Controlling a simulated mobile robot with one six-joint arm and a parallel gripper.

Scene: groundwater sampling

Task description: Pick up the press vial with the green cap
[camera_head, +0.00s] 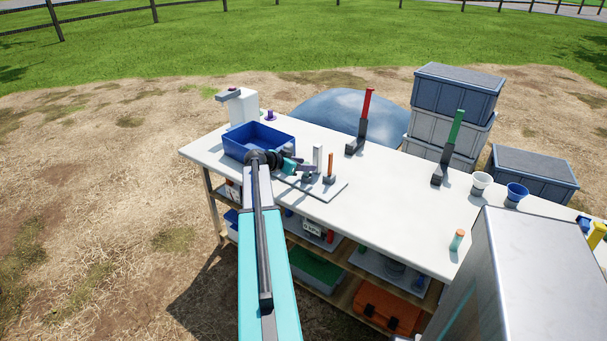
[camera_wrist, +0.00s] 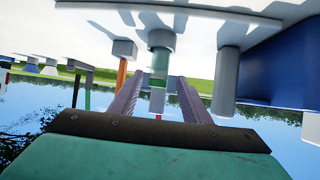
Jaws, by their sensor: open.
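In the wrist view, which looks upside down, a slim upright piece with a green section (camera_wrist: 159,66) stands in a round grey holder. I take it for the press vial; which part is its cap is unclear. My gripper (camera_wrist: 160,84) is open, with one finger on each side of this piece; contact cannot be told. In the head view my gripper (camera_head: 303,169) is low over the table, beside a small grey stand (camera_head: 325,190). The green piece cannot be made out there.
On the stand are a white cylinder (camera_head: 317,158) and an orange post (camera_head: 330,166). Red-handled (camera_head: 367,104) and green-handled (camera_head: 456,127) tools stand farther back. An orange-capped vial (camera_head: 457,240) stands at right; the table's middle is clear.

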